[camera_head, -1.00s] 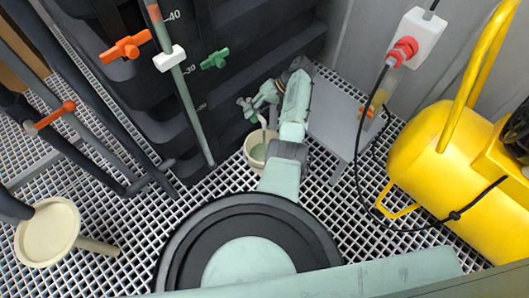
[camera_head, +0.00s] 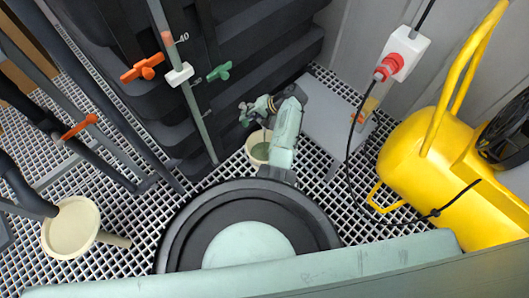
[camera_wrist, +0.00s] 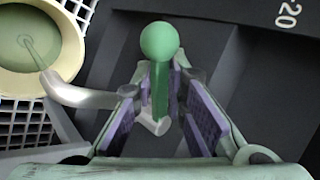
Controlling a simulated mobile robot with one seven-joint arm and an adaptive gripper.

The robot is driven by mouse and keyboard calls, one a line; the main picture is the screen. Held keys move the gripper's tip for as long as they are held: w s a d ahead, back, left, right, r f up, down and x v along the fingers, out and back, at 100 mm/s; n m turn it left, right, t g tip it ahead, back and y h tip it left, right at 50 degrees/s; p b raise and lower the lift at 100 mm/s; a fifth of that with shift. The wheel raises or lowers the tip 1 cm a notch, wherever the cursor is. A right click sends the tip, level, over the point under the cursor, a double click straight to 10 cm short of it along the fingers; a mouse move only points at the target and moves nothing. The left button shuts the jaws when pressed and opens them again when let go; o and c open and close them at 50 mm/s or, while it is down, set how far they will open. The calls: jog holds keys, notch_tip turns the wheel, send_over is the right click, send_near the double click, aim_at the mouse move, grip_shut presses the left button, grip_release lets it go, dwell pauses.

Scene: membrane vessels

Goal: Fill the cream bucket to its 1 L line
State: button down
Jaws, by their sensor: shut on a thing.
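The cream bucket (camera_head: 251,157) stands on the floor grating below the dark tank, with pale green liquid inside. In the wrist view the bucket (camera_wrist: 76,45) is at the upper left, partly cut off. A curved metal spout (camera_wrist: 80,97) reaches over it, and a thin stream falls to a rippled spot in the liquid. My gripper (camera_wrist: 161,78) is shut on the green tap handle (camera_wrist: 160,42), its purple pads on either side. In the head view my gripper (camera_head: 257,107) is at the tank's base, just above the bucket. I cannot make out the 1 L line.
The black tank (camera_head: 230,40) rises behind, with an orange valve (camera_head: 143,69) and a green valve (camera_head: 219,72). A grey low table (camera_head: 335,115) and a yellow machine (camera_head: 425,170) stand at right. A cream pan (camera_head: 72,230) is at left. A black cable hangs near the table.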

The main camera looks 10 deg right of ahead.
jog(key=a+m+t+h+p, duration=0.1)
jog(key=m+p, duration=0.1)
jog(key=w+a+m+t+h+p, duration=0.1)
jog(key=m+t+p, duration=0.1)
jog(key=m, duration=0.1)
jog(key=a+m+t+h+p, duration=0.1)
jog(key=m+p, duration=0.1)
jog(key=p, duration=0.1)
jog(key=shift+w+f+t+h, duration=0.15)
jog(key=shift+w+t+h, duration=0.1)
jog(key=shift+t+h, duration=0.05)
jog(key=c, duration=1.6)
grip_release()
jog(key=shift+w, duration=0.1)
jog(key=shift+d+r+m, duration=0.15)
jog(key=shift+r+m, duration=0.05)
jog(key=shift+m, duration=0.1)
jog(key=v, duration=1.1)
jog(key=shift+s+r, duration=0.25)
jog(key=shift+r, duration=0.05)
jog(key=shift+d, duration=0.1)
